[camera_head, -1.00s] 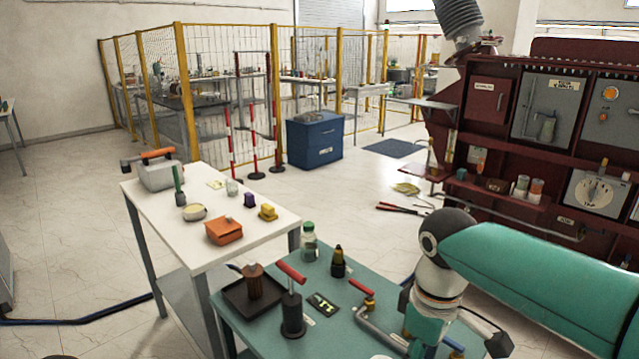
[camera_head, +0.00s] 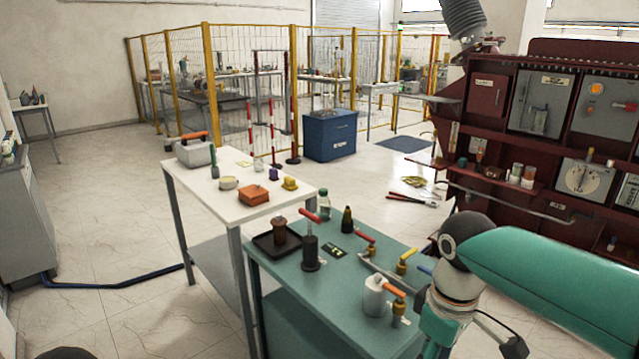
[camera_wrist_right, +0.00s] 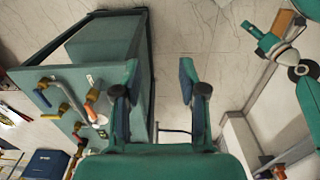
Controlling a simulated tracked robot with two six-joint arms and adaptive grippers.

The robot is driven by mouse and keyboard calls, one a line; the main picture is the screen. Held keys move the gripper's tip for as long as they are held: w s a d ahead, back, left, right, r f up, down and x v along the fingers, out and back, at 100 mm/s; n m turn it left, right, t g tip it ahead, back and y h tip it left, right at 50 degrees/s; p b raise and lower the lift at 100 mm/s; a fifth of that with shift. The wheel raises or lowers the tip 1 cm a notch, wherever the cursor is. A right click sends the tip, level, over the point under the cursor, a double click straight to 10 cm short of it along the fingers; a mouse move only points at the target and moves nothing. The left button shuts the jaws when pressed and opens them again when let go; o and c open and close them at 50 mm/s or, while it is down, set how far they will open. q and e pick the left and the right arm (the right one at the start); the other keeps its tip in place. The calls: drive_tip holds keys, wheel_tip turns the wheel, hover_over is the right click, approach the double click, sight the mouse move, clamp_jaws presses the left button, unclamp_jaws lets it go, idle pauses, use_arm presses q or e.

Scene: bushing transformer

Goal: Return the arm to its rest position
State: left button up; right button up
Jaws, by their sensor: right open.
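My right arm (camera_head: 560,275), teal with a dark elbow joint, comes in from the right in the head view. Its lower part hangs over the right end of the green table (camera_head: 285,285), and its gripper is not clearly seen there. In the right wrist view my right gripper (camera_wrist_right: 158,88) is open, with its two dark teal fingers apart and only floor between them. The green table (camera_wrist_right: 112,45) shows left of the fingers in that view. My left gripper is not in view.
The green table holds a grey cylinder (camera_head: 375,297), a dark tray (camera_head: 268,247), brass-fitted valves and bottles. A white table (camera_head: 185,178) stands behind it. The dark red transformer (camera_head: 468,130) is at the right.

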drive_tip(key=s+a+f+m+y, duration=0.1)
drive_tip(key=a+f+m, duration=0.1)
drive_tip(key=f, duration=1)
drive_tip(key=a+f+m+y, duration=0.2)
drive_tip(key=a+f, duration=0.1)
drive_tip(key=f, duration=0.9)
drive_tip(key=s+f+m, duration=0.6)
drive_tip(key=s+f, duration=0.7)
drive_tip(key=f, duration=0.2)
drive_tip(key=shift+s+m+y, duration=0.3)
drive_tip(key=shift+s+y, duration=0.05)
drive_tip(key=shift+y, duration=0.05)
drive_tip(key=shift+a, duration=0.1)
